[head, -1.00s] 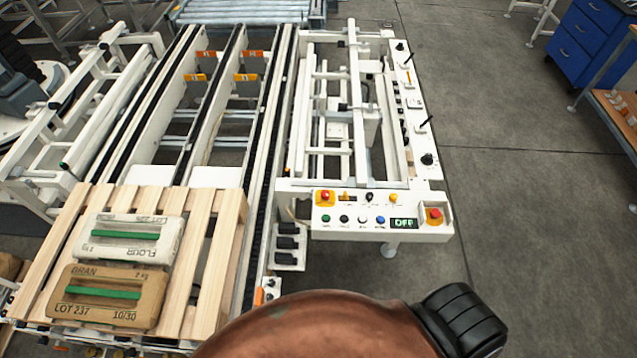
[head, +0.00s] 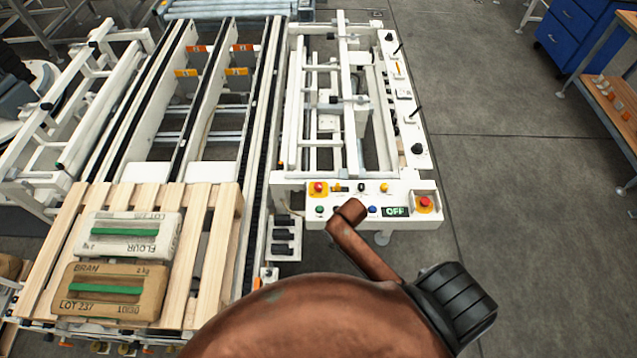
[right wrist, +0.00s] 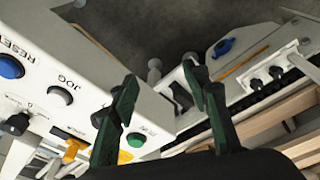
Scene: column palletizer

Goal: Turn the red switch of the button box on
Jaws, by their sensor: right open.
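The white button box (head: 345,193) stands at the near end of the white frame in the head view. The small display (head: 395,211) reads OFF. My right gripper (right wrist: 160,75) is open and empty in the right wrist view, close over the panel. Its green-tipped fingers stand near a green button (right wrist: 136,140). No red knob shows clearly there. The gripper is not discernible in the head view, and the left gripper is not in view.
A blue button (right wrist: 10,67) marked RESET and a grey button (right wrist: 60,96) marked JOG are on the panel. A wooden pallet (head: 220,240) with a flour bag (head: 130,225) and a bran bag (head: 110,280) is at left.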

